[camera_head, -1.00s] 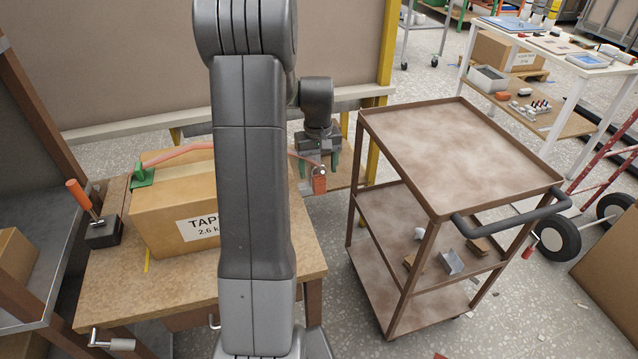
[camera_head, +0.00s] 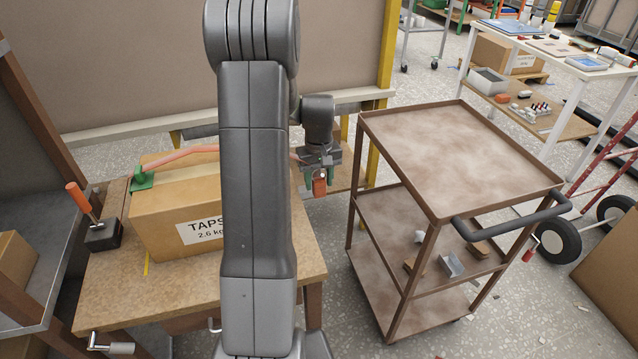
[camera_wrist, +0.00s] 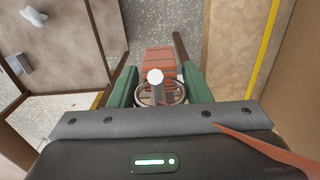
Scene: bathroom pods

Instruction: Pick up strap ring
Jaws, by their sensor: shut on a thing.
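The strap ring (camera_wrist: 178,91) is a small metal ring with a pale round pin beside it, seen in the wrist view between the green fingers. My gripper (camera_wrist: 160,88) is shut on it. An orange-red block (camera_wrist: 158,60) hangs at the ring. In the head view my gripper (camera_head: 320,172) is beyond the right edge of the workbench, with the orange block (camera_head: 319,187) at its fingertips. A pinkish strap (camera_head: 185,154) runs over the cardboard box (camera_head: 165,215) toward the gripper. My arm hides part of the strap, and the ring itself is hard to make out there.
The box stands on a wooden workbench (camera_head: 120,300), with a green corner piece (camera_head: 142,180) on it. A brown cart (camera_head: 460,150) with an empty top stands close to the right of the gripper. A yellow post (camera_head: 386,80) and a large panel are behind.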

